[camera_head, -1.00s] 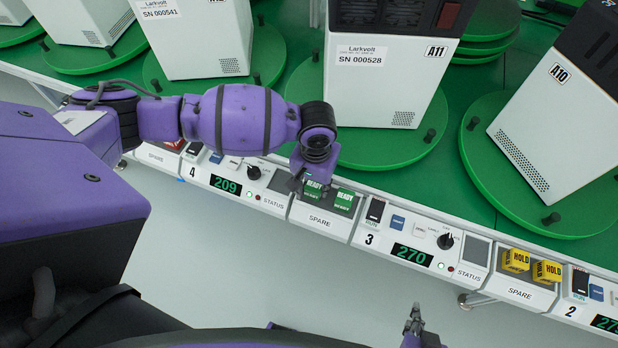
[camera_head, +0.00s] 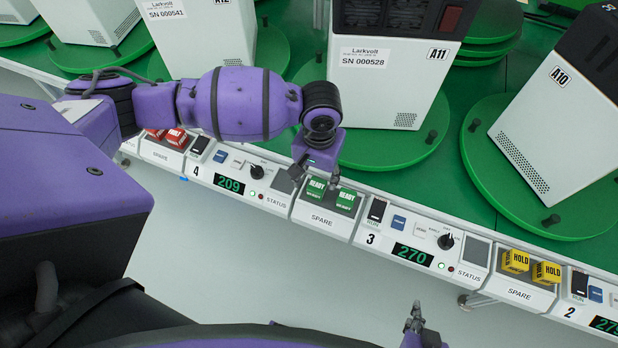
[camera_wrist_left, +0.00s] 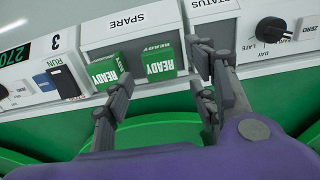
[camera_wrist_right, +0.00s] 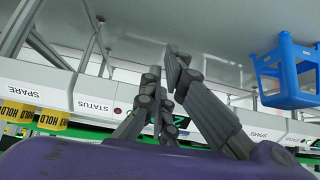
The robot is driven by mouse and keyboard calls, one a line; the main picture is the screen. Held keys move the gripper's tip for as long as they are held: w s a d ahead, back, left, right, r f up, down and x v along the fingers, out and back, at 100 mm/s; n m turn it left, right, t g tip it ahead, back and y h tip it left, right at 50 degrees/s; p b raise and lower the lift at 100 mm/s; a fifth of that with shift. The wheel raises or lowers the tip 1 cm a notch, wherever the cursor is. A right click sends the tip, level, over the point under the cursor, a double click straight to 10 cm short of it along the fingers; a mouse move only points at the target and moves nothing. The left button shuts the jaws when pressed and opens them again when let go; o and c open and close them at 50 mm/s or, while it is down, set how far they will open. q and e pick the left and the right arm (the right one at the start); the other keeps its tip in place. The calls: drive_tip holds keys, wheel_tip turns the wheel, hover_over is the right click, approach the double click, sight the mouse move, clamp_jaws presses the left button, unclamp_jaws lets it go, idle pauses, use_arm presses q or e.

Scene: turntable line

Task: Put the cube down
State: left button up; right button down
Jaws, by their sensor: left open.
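Two green READY cubes sit side by side in the white SPARE tray (camera_head: 321,221) between panels 4 and 3. One is the left cube (camera_head: 314,191) and the other the right cube (camera_head: 347,201); in the left wrist view they are the right cube (camera_wrist_left: 104,72) and the left cube (camera_wrist_left: 158,66), in swapped order. My left gripper (camera_head: 318,172) is open and empty just behind the cubes, its fingers spread apart.
Another SPARE tray holds yellow HOLD cubes (camera_head: 531,266) to the right; red cubes (camera_head: 166,136) sit at the left. White machines, such as A11 (camera_head: 385,90), stand on green turntables (camera_head: 390,150) behind the panels. A blue stool-like object (camera_wrist_right: 288,72) shows in the right wrist view.

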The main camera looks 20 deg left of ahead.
sight(317, 184)
use_arm(q)
wheel_tip(317, 184, up, 7)
drive_tip(key=shift+p, duration=0.35)
drive_tip(key=shift+r, duration=0.1)
